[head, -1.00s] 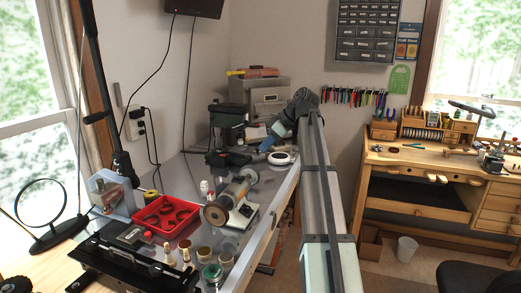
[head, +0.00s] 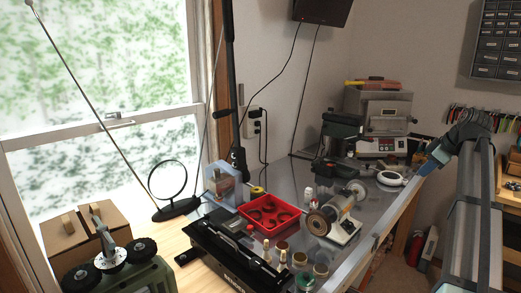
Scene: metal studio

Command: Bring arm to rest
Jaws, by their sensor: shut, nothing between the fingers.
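My arm (head: 474,205) shows at the right of the head view. It is a long pale and dark link running up from the bottom edge to a grey joint (head: 474,127). Beyond the joint, a short blue-grey section (head: 433,160) points down and left, close to the right edge of the grey-topped bench (head: 375,222). I cannot make out gripper fingers at its end. Nothing is seen hanging from the arm.
The bench holds a red tray (head: 268,229), a grinder (head: 330,215), a white ring-shaped item (head: 391,178) and a dark green machine (head: 341,130). A ring on a stand (head: 168,180) is at the left. A red extinguisher (head: 429,248) stands on the floor at the right.

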